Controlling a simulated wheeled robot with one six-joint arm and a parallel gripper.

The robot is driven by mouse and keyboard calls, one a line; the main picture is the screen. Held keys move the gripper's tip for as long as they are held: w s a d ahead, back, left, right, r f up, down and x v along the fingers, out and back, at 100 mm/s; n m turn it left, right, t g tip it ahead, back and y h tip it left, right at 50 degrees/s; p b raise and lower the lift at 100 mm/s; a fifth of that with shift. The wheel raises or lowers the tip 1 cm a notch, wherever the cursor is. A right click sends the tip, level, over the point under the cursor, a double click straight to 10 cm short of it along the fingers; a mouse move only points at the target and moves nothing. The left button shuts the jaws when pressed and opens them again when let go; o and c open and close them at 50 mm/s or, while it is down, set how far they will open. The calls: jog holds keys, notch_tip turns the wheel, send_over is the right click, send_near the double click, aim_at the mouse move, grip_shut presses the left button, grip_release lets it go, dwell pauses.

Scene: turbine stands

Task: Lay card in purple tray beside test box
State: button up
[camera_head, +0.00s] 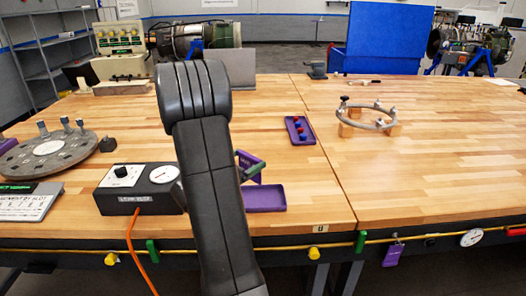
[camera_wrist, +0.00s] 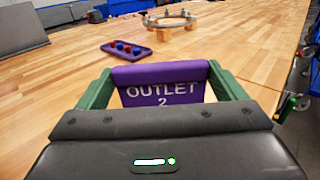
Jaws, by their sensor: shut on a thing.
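My gripper (camera_wrist: 160,82) is shut on a purple card (camera_wrist: 160,76) marked "OUTLET 2", with a green finger at each side edge. In the head view the card (camera_head: 246,159) shows tilted just right of my arm, by a green finger. An empty purple tray (camera_head: 265,198) lies on the table below it in the picture, partly hidden by my arm. The black test box (camera_head: 138,190) with a knob and a white dial stands left of my arm. The tray is not visible in the wrist view.
A small purple tray with red and blue pieces (camera_head: 300,130) lies farther back. A metal ring on wooden blocks (camera_head: 368,117) stands right of it. A round grey plate with pegs (camera_head: 47,152) is at the left. An orange cable (camera_head: 137,248) hangs off the front edge.

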jog(key=shift+f+b, duration=0.4)
jog(key=shift+f, duration=0.2)
notch_tip(320, 180, down, 7)
jog(key=b, duration=0.5)
jog(key=shift+f+b, duration=0.4)
jog(key=shift+b, duration=0.05)
jog(key=o, duration=0.7)
jog(key=shift+b+v, duration=0.35)
jog(key=shift+v, duration=3.2)
jog(key=shift+r, duration=0.1)
